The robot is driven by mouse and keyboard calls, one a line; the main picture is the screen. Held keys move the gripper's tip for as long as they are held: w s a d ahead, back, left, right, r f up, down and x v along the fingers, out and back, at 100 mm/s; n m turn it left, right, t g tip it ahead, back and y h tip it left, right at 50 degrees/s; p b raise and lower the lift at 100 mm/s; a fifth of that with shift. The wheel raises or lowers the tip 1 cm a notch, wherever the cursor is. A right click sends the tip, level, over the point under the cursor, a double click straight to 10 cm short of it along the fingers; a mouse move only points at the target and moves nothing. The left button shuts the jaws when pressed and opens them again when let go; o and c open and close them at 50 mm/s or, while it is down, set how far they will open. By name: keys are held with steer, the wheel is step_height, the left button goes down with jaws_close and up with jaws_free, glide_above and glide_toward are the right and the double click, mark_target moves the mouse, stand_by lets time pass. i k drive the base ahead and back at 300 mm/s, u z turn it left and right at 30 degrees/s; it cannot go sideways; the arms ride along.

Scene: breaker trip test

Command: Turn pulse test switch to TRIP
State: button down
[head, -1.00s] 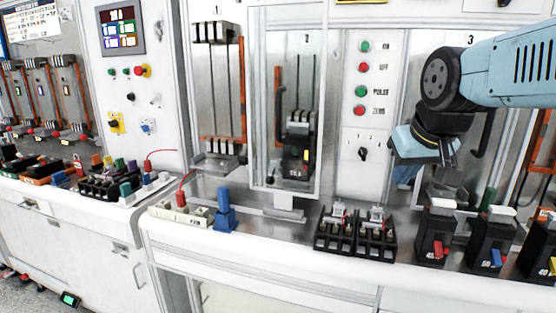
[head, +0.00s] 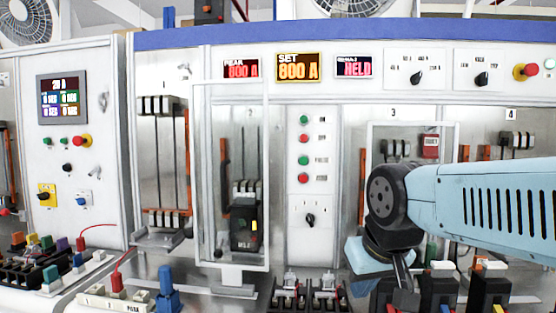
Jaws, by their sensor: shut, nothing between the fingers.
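A black rotary switch (head: 310,219) sits on the white centre panel, below a column of green and red buttons, one of them labelled PULSE. Its marks are too small to read, so I cannot tell its position. Two more black rotary knobs, a left one (head: 416,77) and a right one (head: 482,79), sit on the upper right panel; their labels are also too small to read. My gripper (head: 403,295) hangs below the pale blue wrist at the lower right, right of and lower than the centre switch, apart from it. It is shut and empty, its tips partly lost against dark breakers.
Displays read 800 A (head: 298,68) and HELD (head: 354,67). A clear-fronted door (head: 232,91) stands left of the button panel. A red emergency button (head: 519,72) is at upper right. Black fuse blocks (head: 328,298) and a blue clamp (head: 167,290) stand along the bench.

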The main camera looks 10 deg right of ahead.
mark_target(481, 80)
steer(key=u, duration=1.85)
steer(key=i, duration=0.1)
steer(key=z, duration=3.2)
